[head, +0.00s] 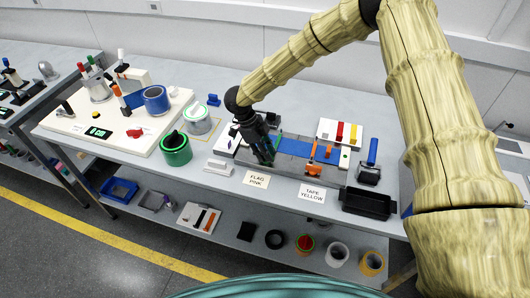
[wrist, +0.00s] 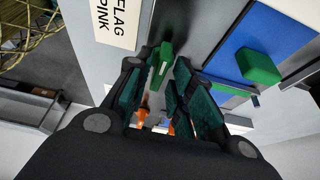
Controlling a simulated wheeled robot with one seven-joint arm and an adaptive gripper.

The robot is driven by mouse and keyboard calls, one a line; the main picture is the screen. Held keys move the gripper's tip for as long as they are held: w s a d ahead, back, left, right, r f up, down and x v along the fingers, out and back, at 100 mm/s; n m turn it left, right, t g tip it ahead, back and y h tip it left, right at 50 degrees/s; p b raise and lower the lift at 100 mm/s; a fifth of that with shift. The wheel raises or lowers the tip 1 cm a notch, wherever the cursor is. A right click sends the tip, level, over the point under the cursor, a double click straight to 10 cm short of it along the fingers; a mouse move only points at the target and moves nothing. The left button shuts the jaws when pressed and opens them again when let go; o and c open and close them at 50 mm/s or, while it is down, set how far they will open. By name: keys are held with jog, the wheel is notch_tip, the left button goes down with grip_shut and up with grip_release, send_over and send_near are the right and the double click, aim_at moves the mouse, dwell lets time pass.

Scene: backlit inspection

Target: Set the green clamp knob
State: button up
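In the wrist view, a green clamp knob (wrist: 163,62) with a pale stripe shows between my gripper's fingertips (wrist: 166,62). Gaps show beside it, and I cannot tell whether either finger touches it. A second green block (wrist: 259,66) sits on the blue panel (wrist: 225,40) to the right. In the head view, my gripper (head: 265,157) points down at the left end of the grey fixture (head: 290,165), hiding the near knob. A green piece (head: 278,141) shows behind it. Orange clamps (head: 312,158) stand to the right.
The "FLAG PINK" label (head: 257,180) and "TAPE YELLOW" label (head: 312,194) are along the front edge. A black tray (head: 367,203) is at right. A tool board (head: 75,115) is farther left.

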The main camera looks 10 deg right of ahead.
dwell(0.3)
jog(key=v, duration=1.2)
jog(key=shift+w, duration=0.1)
jog(key=shift+a, duration=0.1)
